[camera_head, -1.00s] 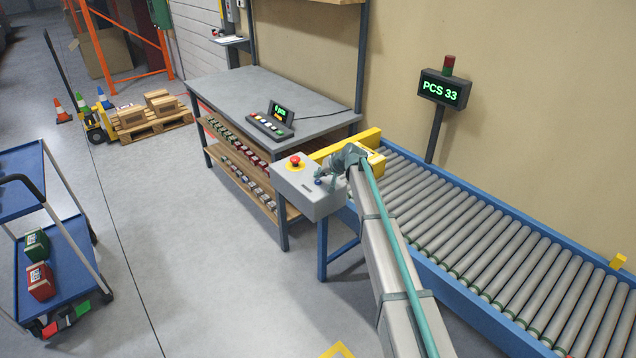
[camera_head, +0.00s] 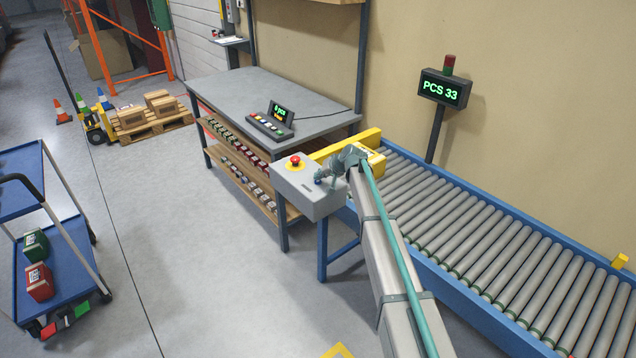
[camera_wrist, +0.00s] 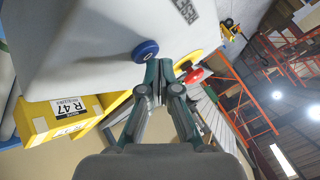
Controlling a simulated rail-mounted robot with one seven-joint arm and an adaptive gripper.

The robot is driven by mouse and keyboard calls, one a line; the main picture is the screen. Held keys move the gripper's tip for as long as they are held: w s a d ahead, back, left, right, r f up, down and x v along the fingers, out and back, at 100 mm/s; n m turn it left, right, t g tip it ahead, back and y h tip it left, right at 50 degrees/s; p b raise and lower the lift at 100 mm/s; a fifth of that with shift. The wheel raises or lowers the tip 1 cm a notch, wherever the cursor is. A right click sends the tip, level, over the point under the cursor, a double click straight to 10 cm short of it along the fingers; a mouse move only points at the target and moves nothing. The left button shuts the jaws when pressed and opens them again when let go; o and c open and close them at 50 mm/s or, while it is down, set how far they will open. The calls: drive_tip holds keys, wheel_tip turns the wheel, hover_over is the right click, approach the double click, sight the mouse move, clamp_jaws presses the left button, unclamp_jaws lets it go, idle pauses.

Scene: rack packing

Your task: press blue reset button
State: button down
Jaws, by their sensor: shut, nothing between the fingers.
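The blue reset button (camera_wrist: 146,50) is a round knob on the face of the grey control box (camera_head: 318,203). In the wrist view it sits just left of my fingertips. My gripper (camera_wrist: 163,64) is shut and empty, its tips close beside the button; I cannot tell whether they touch it. In the head view my gripper (camera_head: 322,178) is over the right part of the box top and mostly hides the button. The red mushroom button (camera_head: 295,160) on its yellow disc is at the box's far left.
The roller conveyor (camera_head: 480,240) runs to the right. A workbench (camera_head: 235,90) with a small display terminal (camera_head: 280,113) stands behind. Open floor lies to the left.

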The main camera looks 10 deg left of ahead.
sight(320, 182)
drive_tip(key=shift+f+b, duration=0.4)
drive_tip(key=shift+f, duration=0.05)
idle(0.4)
idle(0.3)
drive_tip(key=shift+r, duration=0.85)
drive_tip(key=shift+r+p, duration=0.7)
drive_tip(key=shift+r, duration=1.8)
drive_tip(key=shift+f, duration=0.1)
